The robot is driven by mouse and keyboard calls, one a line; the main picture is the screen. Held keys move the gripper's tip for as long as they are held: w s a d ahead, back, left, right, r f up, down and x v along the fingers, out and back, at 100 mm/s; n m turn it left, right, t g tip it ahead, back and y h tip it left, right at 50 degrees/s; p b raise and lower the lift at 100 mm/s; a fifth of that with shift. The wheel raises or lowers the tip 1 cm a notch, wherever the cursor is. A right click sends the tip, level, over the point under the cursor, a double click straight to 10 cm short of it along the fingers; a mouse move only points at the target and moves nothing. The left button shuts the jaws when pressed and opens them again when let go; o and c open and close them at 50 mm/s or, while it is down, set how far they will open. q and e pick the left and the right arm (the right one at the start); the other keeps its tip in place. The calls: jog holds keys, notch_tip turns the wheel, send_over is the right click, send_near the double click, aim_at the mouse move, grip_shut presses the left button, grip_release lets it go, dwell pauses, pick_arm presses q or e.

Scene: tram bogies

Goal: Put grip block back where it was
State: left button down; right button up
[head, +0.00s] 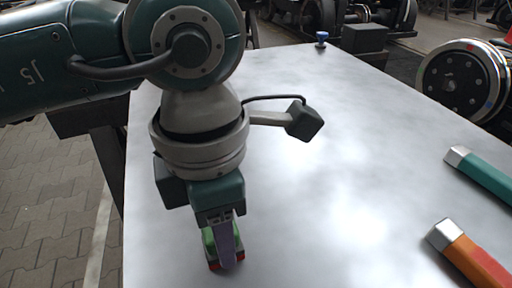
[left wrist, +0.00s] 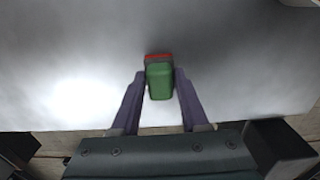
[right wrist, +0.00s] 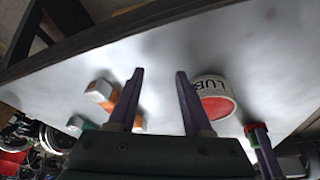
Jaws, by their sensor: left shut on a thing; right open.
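The grip block is green with a red end; it shows in the head view (head: 208,240) near the table's front left and in the left wrist view (left wrist: 159,82). My left gripper (head: 226,256) points down and is shut on it, with a purple finger on each side. I cannot tell whether the red bottom touches the table. The block also shows at the right of the right wrist view (right wrist: 250,130). My right gripper (right wrist: 159,73) is open, with nothing between its fingers; it is not in the head view.
The grey metal table (head: 340,180) is mostly bare in the middle. An orange-handled piece (head: 466,256) and a teal-handled piece (head: 482,178) lie at its right. A white and red can marked LUB (right wrist: 214,98) shows in the right wrist view. A small blue item (head: 321,39) stands at the far edge.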

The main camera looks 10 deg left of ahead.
pick_arm(q)
jog(key=shift+f, duration=0.1)
jog(key=shift+f, duration=0.15)
pick_arm(e)
jog(key=shift+f, duration=0.2)
pick_arm(q)
jog(key=shift+c, duration=2.1)
grip_release()
pick_arm(e)
jog(key=shift+r, duration=0.1)
